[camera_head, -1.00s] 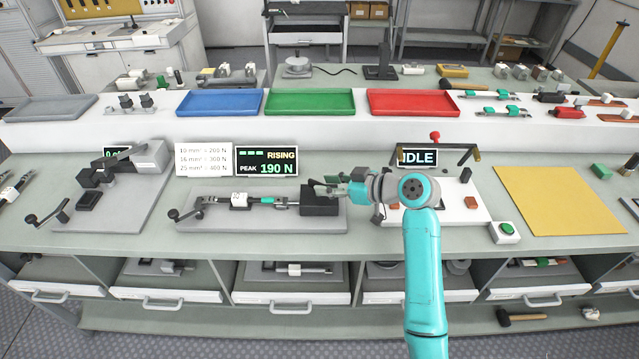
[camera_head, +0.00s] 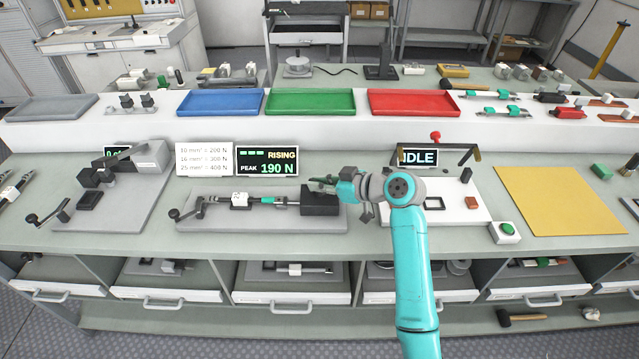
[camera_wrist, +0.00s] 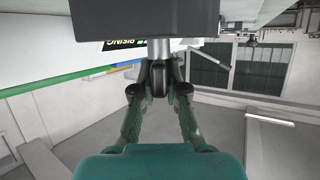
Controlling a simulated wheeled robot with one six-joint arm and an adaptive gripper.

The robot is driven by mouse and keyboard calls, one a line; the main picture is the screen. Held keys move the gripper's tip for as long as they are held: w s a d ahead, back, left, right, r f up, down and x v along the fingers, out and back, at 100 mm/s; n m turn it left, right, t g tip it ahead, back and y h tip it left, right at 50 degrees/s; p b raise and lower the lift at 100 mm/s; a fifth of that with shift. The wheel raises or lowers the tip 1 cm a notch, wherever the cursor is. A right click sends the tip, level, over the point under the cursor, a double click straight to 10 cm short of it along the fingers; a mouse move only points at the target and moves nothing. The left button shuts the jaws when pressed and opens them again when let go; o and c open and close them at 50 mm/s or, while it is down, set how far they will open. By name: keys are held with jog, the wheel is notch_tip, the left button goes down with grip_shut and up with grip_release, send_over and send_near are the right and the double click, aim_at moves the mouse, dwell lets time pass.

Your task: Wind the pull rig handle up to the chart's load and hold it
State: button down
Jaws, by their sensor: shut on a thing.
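The pull rig (camera_head: 225,222) is a grey plate with a dark block (camera_head: 320,200) at its right end. A specimen with a white tag (camera_head: 241,200) and a green part (camera_head: 267,200) lies in line along it. In the head view my gripper (camera_head: 330,187) is at the block's right end and hides the handle. The display (camera_head: 267,162) reads RISING, PEAK 190 N. The chart (camera_head: 204,160) lists 10 mm² = 200 N, 16 mm² = 300 N, 25 mm² = 400 N.
A second rig with a crank (camera_head: 47,216) stands left. A white fixture (camera_head: 465,214) with an IDLE display (camera_head: 417,158) stands right of my arm, beside a green button box (camera_head: 505,232). A yellow mat (camera_head: 560,200) is clear. Blue, green and red trays line the back shelf.

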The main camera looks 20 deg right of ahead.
jog(key=shift+a+m+h, duration=0.1)
jog(key=shift+m+h, duration=0.2)
jog(key=m+t+h, duration=0.3)
jog(key=m+h, duration=0.1)
jog(key=shift+m+h, duration=0.3)
jog(key=m+h, duration=0.6)
jog(key=h, duration=0.1)
jog(key=shift+a+m+h, duration=0.1)
jog(key=shift+m+h, duration=0.2)
jog(key=shift+h, duration=0.1)
jog(key=m+g+h, duration=0.4)
jog(key=m+h, duration=0.2)
jog(key=shift+m+g, duration=0.3)
jog(key=shift+g, duration=0.1)
jog(key=m+g+h, duration=0.2)
jog(key=m+g, duration=0.1)
jog(key=shift+m+g, duration=0.3)
jog(key=shift+m+g+h, duration=0.4)
jog(key=shift+m+g, duration=0.2)
jog(key=shift+g, duration=0.2)
jog(key=shift+d+f+m, duration=0.15)
jog(key=shift+d+m, duration=0.05)
jog(key=shift+m, duration=0.1)
jog(key=c, duration=1.2)
grip_release()
